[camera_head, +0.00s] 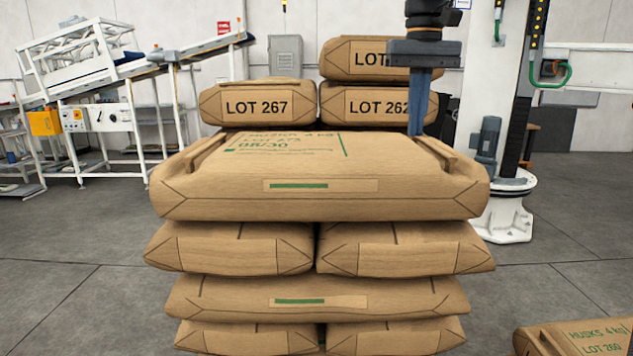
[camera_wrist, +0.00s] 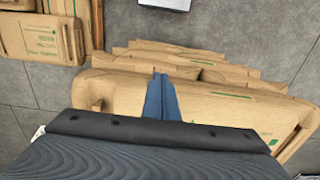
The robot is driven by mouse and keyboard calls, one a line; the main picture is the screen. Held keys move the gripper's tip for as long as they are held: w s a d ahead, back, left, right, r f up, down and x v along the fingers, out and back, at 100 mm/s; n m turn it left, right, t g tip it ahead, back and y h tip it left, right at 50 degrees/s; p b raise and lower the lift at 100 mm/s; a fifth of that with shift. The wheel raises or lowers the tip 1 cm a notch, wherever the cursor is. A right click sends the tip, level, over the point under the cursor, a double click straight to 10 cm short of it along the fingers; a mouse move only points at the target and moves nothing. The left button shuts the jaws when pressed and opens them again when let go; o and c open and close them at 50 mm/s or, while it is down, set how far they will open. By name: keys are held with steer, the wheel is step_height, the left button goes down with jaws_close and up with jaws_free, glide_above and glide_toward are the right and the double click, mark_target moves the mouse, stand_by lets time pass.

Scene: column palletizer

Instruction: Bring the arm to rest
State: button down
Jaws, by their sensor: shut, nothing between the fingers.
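My gripper (camera_head: 418,104) hangs from the top right of the head view. Its blue fingers point down, shut and empty, near the back right of the stack's top layer. In the wrist view the shut blue fingers (camera_wrist: 161,99) show over the brown sacks. I cannot tell whether the fingertips touch the large top sack (camera_head: 320,175) or stay just above it.
Sacks marked LOT 267 (camera_head: 257,103) and LOT 262 (camera_head: 366,103) lie behind, with another sack (camera_head: 350,60) on top at the right. A sack (camera_head: 585,338) lies at lower right. A conveyor frame (camera_head: 100,80) stands at left, a white column (camera_head: 490,90) at right.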

steer(key=s+f+b, duration=0.4)
steer(key=f, duration=1.3)
steer(key=s+f+b, duration=0.3)
steer(key=f+b, duration=0.1)
steer(key=f, duration=1.4)
steer(key=s+f+t+b, duration=0.1)
steer(key=s+f+b, duration=0.2)
steer(key=s+f, duration=0.6)
step_height(320, 180, down, 3)
steer(key=shift+s, duration=0.4)
